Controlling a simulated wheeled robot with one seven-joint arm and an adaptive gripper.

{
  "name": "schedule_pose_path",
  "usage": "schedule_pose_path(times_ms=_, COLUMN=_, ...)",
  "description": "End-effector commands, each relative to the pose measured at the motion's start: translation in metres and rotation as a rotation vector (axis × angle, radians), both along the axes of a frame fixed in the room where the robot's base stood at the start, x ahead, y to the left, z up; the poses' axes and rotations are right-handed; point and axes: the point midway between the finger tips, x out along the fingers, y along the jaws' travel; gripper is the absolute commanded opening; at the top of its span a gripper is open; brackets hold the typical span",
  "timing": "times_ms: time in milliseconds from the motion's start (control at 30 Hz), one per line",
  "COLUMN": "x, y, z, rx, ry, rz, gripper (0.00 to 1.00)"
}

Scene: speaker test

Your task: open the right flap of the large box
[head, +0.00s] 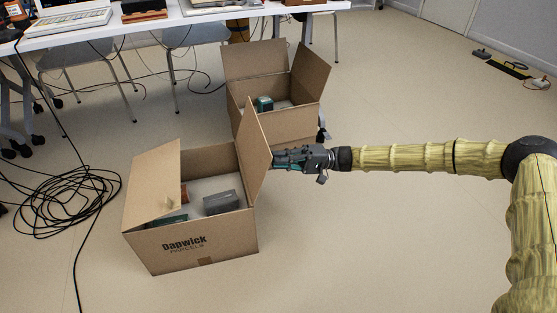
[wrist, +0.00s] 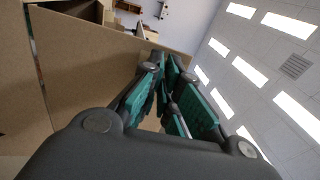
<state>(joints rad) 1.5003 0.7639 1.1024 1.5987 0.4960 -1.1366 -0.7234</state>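The large box (head: 205,245), brown cardboard with "Dapwick Parcels" on its front, stands on the floor in the head view.
A grey block (head: 220,203) and other items lie inside the large box. A second open box (head: 290,127) stands close behind it. A white table (head: 170,18) is at the back. Coiled black cable (head: 65,200) lies at left.

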Motion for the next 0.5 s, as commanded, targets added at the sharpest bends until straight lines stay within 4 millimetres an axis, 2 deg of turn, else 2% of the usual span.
schedule_pose_path(times_ms=33, x=0.0, y=-0.0006, z=-0.0055, rx=-0.008, ry=0.002, rz=-0.003, gripper=0.0)
schedule_pose_path(times_ms=333, x=-0.0004, y=-0.0005, z=-0.0074, rx=-0.01, ry=0.004, rz=-0.003, gripper=0.0)
schedule_pose_path(times_ms=467, x=-0.0005, y=-0.0003, z=-0.0072, rx=-0.009, ry=0.004, rz=-0.003, gripper=0.24)
schedule_pose_path(times_ms=500, x=-0.0005, y=-0.0004, z=-0.0067, rx=-0.009, ry=0.003, rz=-0.003, gripper=0.25)
